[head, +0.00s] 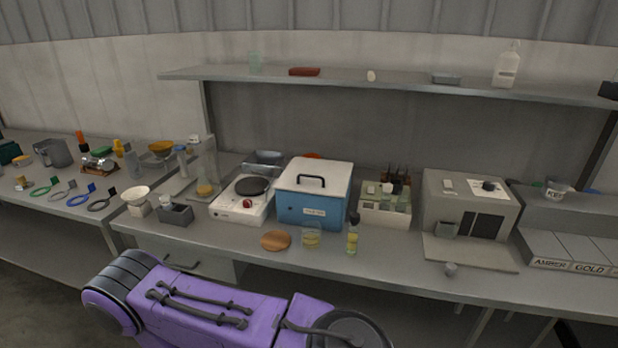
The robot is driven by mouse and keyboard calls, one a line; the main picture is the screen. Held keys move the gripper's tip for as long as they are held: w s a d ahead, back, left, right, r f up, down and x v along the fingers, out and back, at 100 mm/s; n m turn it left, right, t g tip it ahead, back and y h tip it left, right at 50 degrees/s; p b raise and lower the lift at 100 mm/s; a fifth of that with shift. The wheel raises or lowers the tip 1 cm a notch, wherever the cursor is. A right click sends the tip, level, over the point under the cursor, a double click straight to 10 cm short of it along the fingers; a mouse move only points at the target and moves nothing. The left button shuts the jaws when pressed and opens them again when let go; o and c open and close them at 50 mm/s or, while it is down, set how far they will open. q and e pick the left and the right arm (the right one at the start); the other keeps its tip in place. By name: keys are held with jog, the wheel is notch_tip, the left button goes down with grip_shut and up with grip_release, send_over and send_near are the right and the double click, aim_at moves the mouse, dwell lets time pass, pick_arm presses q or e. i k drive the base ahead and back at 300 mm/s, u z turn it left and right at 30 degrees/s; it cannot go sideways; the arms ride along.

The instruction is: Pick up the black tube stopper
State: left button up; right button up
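I cannot single out the black tube stopper with certainty. A small dark cap seems to top a narrow tube (352,241) of yellow liquid at the bench's front edge, but it is too small to tell. Small black shapes (398,186) also stand in or behind the pale rack (385,211) of tubes and bottles, right of the blue box. Neither of my grippers shows in the head view.
The bench (400,268) also holds a blue box with a white lid (313,192), a hot plate (242,200), a beaker (311,236), a brown disc (276,240) and a grey machine (471,212). A shelf (390,84) hangs above.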

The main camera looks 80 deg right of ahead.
aim_at(354, 218)
jog(key=z, duration=0.05)
jog(key=i, duration=0.35)
jog(key=z, duration=2.95)
